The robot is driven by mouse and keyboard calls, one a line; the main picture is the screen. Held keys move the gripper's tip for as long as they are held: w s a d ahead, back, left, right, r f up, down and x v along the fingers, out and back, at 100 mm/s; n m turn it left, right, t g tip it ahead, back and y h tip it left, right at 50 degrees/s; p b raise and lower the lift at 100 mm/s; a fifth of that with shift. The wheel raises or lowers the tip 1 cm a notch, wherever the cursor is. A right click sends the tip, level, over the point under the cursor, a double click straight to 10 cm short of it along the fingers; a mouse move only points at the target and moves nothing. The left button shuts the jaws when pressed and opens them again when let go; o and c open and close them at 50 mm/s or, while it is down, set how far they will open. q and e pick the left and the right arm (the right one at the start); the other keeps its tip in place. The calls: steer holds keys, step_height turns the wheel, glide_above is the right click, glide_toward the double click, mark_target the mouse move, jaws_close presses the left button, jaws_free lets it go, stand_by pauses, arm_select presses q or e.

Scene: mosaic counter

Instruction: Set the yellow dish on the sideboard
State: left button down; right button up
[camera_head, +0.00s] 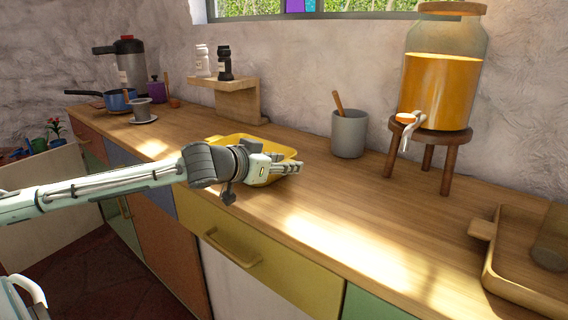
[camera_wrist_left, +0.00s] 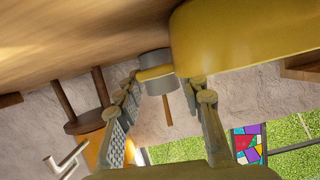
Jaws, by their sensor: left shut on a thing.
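The yellow dish (camera_head: 270,145) is at the middle of the wooden sideboard (camera_head: 330,200), partly hidden behind my left gripper (camera_head: 287,166). In the left wrist view the dish (camera_wrist_left: 245,40) fills the upper right, with a yellow handle-like edge reaching between the fingers. My left gripper (camera_wrist_left: 165,98) is shut on the dish at that edge. I cannot tell whether the dish touches the sideboard top or is slightly above it. My right gripper is not in view.
A grey cup (camera_head: 349,134) with a wooden utensil and a drink dispenser (camera_head: 440,85) on a wooden stand are right of the dish. A wooden tray (camera_head: 500,270) lies at the far right. A small wooden shelf (camera_head: 238,103) stands behind. The sunlit front stretch is clear.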

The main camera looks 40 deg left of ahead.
arm_select(q)
steer(key=c, duration=1)
jaws_free()
steer(key=shift+f, duration=0.1)
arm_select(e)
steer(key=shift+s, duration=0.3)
arm_select(q)
steer(key=shift+s, duration=0.1)
steer(key=shift+s, duration=0.65)
steer(key=shift+s+r, duration=0.35)
steer(key=shift+s, duration=0.25)
steer(key=v, duration=0.5)
steer(key=shift+s+r, duration=0.25)
steer(key=v, duration=0.2)
steer(key=shift+s+r, duration=0.1)
steer(key=shift+s, duration=0.15)
steer(key=shift+s+a+r, duration=0.1)
steer(key=shift+s+r, duration=0.1)
steer(key=shift+s, duration=0.25)
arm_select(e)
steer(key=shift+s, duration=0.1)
